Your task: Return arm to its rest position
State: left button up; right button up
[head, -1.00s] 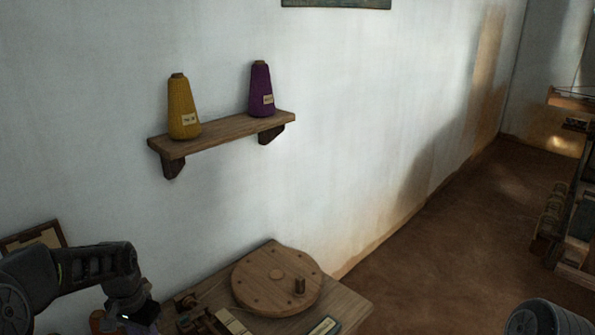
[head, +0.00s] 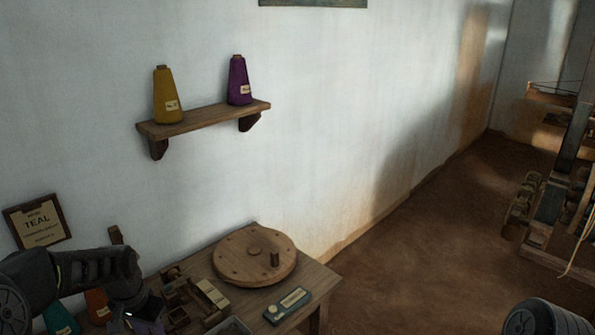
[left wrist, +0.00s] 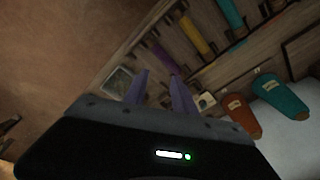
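My left arm comes in at the lower left of the head view, with the left gripper (head: 140,316) low over the left part of the wooden table (head: 318,283). In the left wrist view the two fingers of the left gripper (left wrist: 160,78) stand apart, with nothing seen held between them. A teal cone (head: 60,318) and an orange cone (head: 97,304) are beside the gripper, partly hidden by my arm. They also show in the left wrist view as a teal cone (left wrist: 281,97) and an orange cone (left wrist: 242,115). My right gripper is out of view.
A round wooden disc with a peg (head: 240,262), small wooden parts (head: 185,300) and a labelled box (head: 288,305) lie on the table. A wall shelf (head: 205,120) holds yellow (head: 167,97) and purple (head: 239,82) cones. A "TEAL" sign (head: 37,222) hangs left.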

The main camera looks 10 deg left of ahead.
pick_arm(q)
jog(key=d+f+n+t+h+b, duration=0.2)
jog(key=d+f+t, duration=0.1)
jog(key=d+f, duration=1.35)
jog(key=s+d+f+g+b, duration=0.1)
jog(key=s+d+f, duration=0.3)
jog(key=s, duration=0.3)
jog(key=s+d+f+g+h+b, duration=0.1)
jog(key=s+d+f, duration=0.4)
jog(key=s+d, duration=0.1)
jog(key=s+d+f+g+h+b, duration=0.1)
jog(key=s+d+f, duration=0.3)
jog(key=s, duration=0.5)
jog(key=shift+d+f+n+g+b, duration=0.2)
jog(key=shift+d+n+g+b, duration=0.3)
jog(key=shift+d, duration=0.55)
